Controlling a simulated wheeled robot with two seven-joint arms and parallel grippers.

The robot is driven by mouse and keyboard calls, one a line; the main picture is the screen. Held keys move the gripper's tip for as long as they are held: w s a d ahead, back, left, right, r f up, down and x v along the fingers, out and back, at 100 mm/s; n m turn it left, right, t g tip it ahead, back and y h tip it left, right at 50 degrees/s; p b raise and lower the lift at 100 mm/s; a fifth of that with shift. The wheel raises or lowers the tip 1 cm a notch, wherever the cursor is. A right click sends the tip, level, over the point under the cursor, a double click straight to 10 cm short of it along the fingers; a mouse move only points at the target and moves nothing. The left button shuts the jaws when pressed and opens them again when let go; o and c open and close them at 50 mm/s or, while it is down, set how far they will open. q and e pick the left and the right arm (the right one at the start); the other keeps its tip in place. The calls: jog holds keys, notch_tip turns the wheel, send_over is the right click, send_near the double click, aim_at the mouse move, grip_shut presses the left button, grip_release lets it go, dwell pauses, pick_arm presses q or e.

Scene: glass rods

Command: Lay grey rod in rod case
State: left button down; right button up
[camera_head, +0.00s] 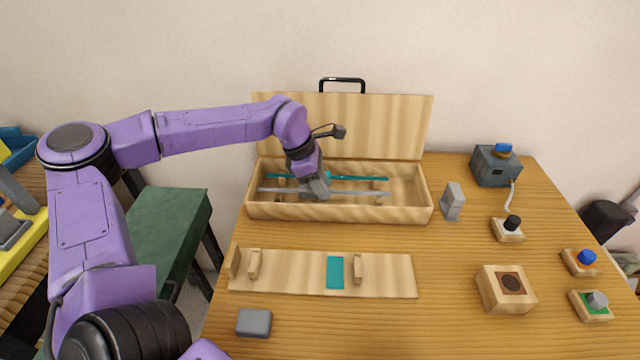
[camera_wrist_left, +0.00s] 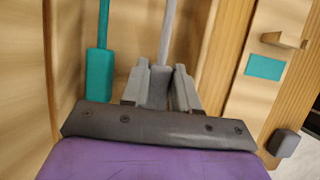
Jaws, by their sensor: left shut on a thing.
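The open wooden rod case (camera_head: 400,212) stands at the back of the table with its lid raised. My left gripper (camera_head: 315,190) reaches down into the case and is shut on the grey rod (camera_head: 362,194). The grey rod lies roughly level across the case, in front of a teal rod (camera_head: 362,178). In the left wrist view my gripper (camera_wrist_left: 159,90) clasps the thicker grey middle of the grey rod (camera_wrist_left: 168,35), with the teal rod (camera_wrist_left: 99,75) beside it at the left. Whether the grey rod touches its supports cannot be told. My right gripper is not in view.
A grey block (camera_head: 254,322) lies at front left. A wooden block (camera_head: 506,290), a grey wedge (camera_head: 453,200) and several button boxes are at right. The front middle is clear.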

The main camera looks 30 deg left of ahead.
pick_arm(q)
jog(key=shift+d+f, duration=0.1)
jog(key=shift+f, duration=0.05)
jog(key=shift+w+d+f, duration=0.1)
jog(key=shift+w+f, duration=0.1)
jog(key=shift+f, duration=0.1)
dwell(0.3)
jog(key=shift+f+b, duration=0.4)
jog(key=c, duration=0.8)
grip_release()
jog(key=v, duration=0.9)
jog(key=shift+r+b, duration=0.3)
jog(key=shift+b, duration=0.1)
jog(key=shift+s+a+r, duration=0.1)
jog(key=shift+a+r, duration=0.15)
jog(key=shift+r, duration=0.3)
